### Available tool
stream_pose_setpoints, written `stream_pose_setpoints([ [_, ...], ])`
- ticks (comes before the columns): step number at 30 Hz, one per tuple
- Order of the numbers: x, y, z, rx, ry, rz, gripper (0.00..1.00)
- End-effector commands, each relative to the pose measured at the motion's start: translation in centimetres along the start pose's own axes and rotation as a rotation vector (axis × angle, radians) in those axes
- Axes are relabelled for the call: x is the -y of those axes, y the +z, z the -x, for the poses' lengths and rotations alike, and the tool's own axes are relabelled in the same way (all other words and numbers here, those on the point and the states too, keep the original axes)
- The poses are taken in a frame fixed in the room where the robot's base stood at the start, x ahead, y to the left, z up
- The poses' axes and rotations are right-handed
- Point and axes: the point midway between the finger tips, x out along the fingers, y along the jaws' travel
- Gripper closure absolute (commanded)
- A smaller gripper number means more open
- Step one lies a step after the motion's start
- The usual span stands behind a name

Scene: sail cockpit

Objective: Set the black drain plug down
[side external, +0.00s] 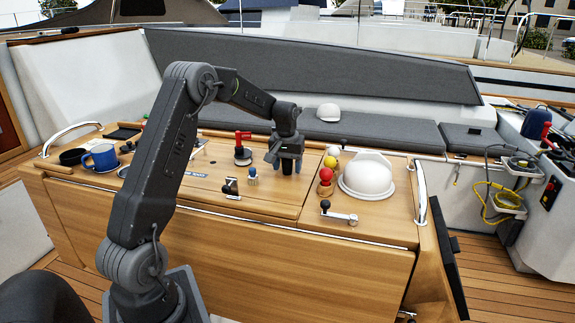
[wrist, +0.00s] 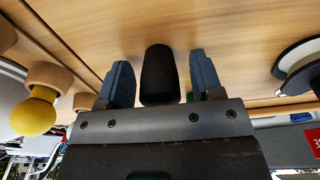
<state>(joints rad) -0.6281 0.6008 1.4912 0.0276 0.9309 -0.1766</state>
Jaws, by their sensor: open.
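The black drain plug (wrist: 160,78) shows in the wrist view between the two blue fingers of my gripper (wrist: 160,60). The fingers are open, with a narrow gap visible on each side of the plug. In the side external view my gripper (side external: 287,165) points down close over the wooden table top, left of the white dome. There the plug is mostly hidden between the fingers. The wrist view shows wood just beyond the plug, but I cannot tell exactly how its end meets the surface.
Right of my gripper are a red knob (side external: 325,182), a yellow ball (side external: 331,163) and a white dome (side external: 368,178). To the left are a red-handled fitting (side external: 243,150) and a small blue knob (side external: 252,174). A blue mug (side external: 101,158) stands far left. Bare wood lies in front.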

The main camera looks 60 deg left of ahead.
Motion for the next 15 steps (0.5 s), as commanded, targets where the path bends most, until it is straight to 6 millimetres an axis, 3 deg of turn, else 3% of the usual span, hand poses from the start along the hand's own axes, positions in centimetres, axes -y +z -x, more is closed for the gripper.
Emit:
stream_pose_setpoints([
  [8,0.0,-0.1,0.5,-0.002,0.000,0.000,0.40],
  [15,0.0,-0.1,4.3,-0.006,0.001,0.000,0.40],
])
